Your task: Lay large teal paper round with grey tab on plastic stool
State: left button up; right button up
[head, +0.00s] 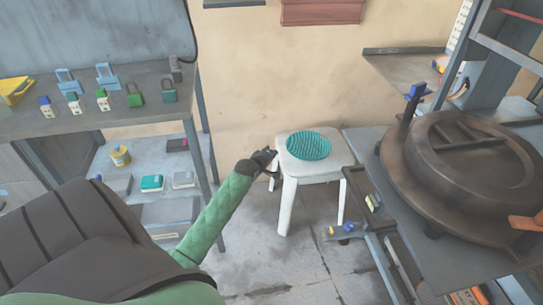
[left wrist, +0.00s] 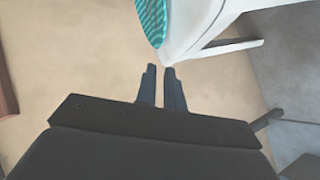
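The large teal paper round (head: 308,145) lies flat on the seat of the white plastic stool (head: 287,182). Its edge reaches near the seat's rim; I cannot make out its grey tab. My left gripper (head: 272,153) is at the left edge of the stool, beside the round. In the left wrist view the fingers (left wrist: 160,69) stand slightly apart with nothing between them. The stool (left wrist: 200,22) and the edge of the teal round (left wrist: 152,18) are just past the fingertips there, apart from them. My right gripper is not in view.
A large round press (head: 465,160) stands on a metal bench at the right, with a rail and blue-topped parts near the stool. A shelf (head: 150,115) with padlocks and small boxes stands at the left. The tiled floor before the stool is mostly clear.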

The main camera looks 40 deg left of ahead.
pick_arm(q)
jog(key=shift+s+r, duration=0.1)
jog(key=shift+s, duration=0.1)
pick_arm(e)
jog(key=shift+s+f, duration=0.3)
pick_arm(q)
jog(key=s+d+f+m+g+h, duration=0.1)
jog(key=s+d+f+m, duration=0.2)
jog(key=s+d+f, duration=0.5)
jog(key=s+d+f+m+g+h, duration=0.1)
jog(key=s+d+f+m, duration=0.2)
jog(key=d+f, duration=0.5)
jog(key=s+d+f+m+g+h, duration=0.15)
jog(key=s+d+f+m, duration=0.35)
jog(key=d, duration=0.6)
jog(key=s+d+f+m+g+h, duration=0.1)
jog(key=s+d+f+m, duration=0.2)
jog(key=s+d, duration=0.8)
jog(key=s+d+f+m+g+h, duration=0.1)
jog(key=s+d+f+m+h, duration=0.1)
jog(key=s+d, duration=0.8)
jog(key=shift+s+d+f+m, duration=0.4)
jog(key=shift+d+f+m, duration=0.25)
jog(key=shift+d, duration=0.45)
jog(key=shift+r+g, duration=0.15)
jog(key=shift+g, duration=0.1)
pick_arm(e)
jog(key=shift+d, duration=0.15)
